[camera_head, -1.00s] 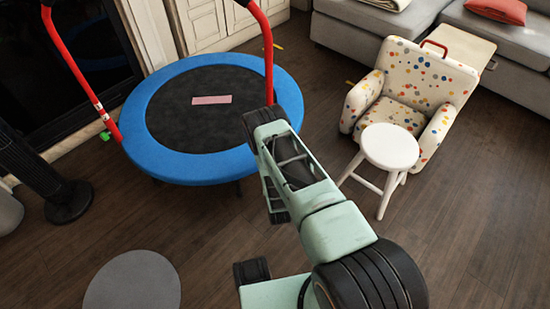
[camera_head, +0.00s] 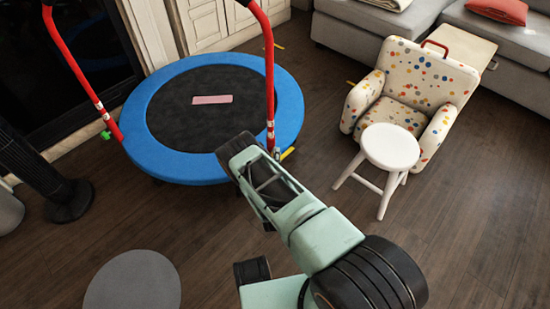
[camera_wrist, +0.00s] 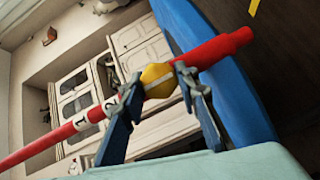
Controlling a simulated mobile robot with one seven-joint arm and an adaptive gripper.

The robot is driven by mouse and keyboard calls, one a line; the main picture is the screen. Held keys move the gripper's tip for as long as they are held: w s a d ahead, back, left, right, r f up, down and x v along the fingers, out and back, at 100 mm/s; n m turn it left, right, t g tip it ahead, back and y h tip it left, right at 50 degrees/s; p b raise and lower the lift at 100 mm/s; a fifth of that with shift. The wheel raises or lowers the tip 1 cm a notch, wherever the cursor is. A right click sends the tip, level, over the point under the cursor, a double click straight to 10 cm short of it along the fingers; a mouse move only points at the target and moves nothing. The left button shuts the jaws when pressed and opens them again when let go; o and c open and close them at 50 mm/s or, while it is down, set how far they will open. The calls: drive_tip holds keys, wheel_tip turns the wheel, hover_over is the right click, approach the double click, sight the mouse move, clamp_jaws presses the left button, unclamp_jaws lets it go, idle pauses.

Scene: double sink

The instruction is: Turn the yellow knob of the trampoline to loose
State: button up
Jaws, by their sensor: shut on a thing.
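The trampoline (camera_head: 141,140) has a blue rim, a dark mat and red handle posts. In the wrist view, the yellow knob (camera_wrist: 157,80) sits on a red post (camera_wrist: 205,50) marked with the digits 1 and 2. My gripper (camera_wrist: 158,86) has one fingertip on each side of the knob and is shut on it. In the head view, my arm reaches the foot of the right red post (camera_head: 269,105). My fingers are mostly hidden there, and I cannot make out the knob clearly.
A white stool (camera_head: 390,148) and a dotted armchair (camera_head: 425,75) stand to the right. A black fan-like column (camera_head: 40,170) stands at the left, and a round grey mat (camera_head: 132,285) lies in front. Floor between is clear.

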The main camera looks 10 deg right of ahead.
drive_tip(key=shift+w+r, duration=0.1)
drive_tip(key=o, duration=1.2)
drive_tip(key=shift+c, duration=0.2)
wheel_tip(320, 180, up, 10)
drive_tip(key=shift+d+r, duration=0.1)
drive_tip(key=shift+r, duration=0.05)
